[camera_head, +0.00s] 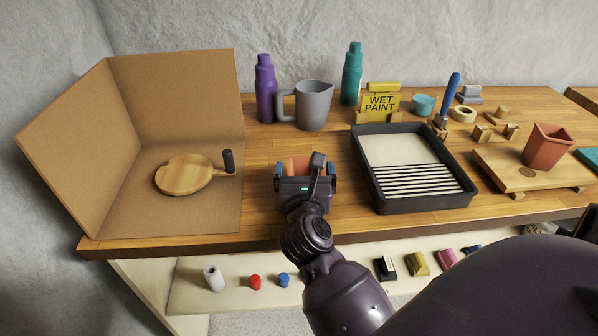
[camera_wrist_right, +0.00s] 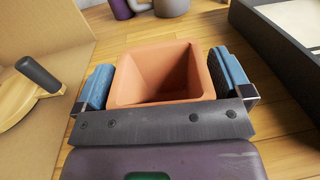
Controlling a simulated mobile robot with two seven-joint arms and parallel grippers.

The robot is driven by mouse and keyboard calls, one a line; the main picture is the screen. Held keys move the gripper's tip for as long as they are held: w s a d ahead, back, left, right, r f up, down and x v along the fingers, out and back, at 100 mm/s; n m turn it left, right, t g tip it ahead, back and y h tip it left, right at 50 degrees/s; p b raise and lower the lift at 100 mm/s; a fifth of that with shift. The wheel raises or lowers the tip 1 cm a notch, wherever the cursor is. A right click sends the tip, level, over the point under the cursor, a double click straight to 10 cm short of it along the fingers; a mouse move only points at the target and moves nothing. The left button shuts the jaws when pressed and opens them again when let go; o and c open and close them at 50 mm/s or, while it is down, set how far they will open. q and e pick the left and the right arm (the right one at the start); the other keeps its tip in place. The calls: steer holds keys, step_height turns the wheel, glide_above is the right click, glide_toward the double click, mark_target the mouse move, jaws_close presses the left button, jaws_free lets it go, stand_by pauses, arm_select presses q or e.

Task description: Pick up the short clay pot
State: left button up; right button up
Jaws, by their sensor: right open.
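A square, wide-mouthed clay pot (camera_wrist_right: 160,78) stands between the fingers of my right gripper (camera_wrist_right: 163,84) in the right wrist view. The blue finger pads are on either side of it, with a small gap visible at the right pad. In the head view my right gripper (camera_head: 305,174) covers most of this pot (camera_head: 297,163), and only its orange rim shows. The gripper is open around the pot. A second, taller-looking clay pot (camera_head: 549,145) stands on a raised wooden board at the right. My left gripper is not in view.
A black paint tray (camera_head: 428,200) lies close right of the gripper. A grey pitcher (camera_head: 313,106) and purple bottle (camera_head: 265,88) stand behind. A cardboard screen (camera_head: 176,95) with a round wooden board (camera_head: 183,174) is at left. A shelf (camera_head: 230,296) below holds small items.

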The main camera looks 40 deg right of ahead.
steer(key=shift+s+r, duration=0.1)
steer(key=shift+s, duration=0.1)
steer(key=shift+c, duration=0.3)
steer(key=c, duration=1)
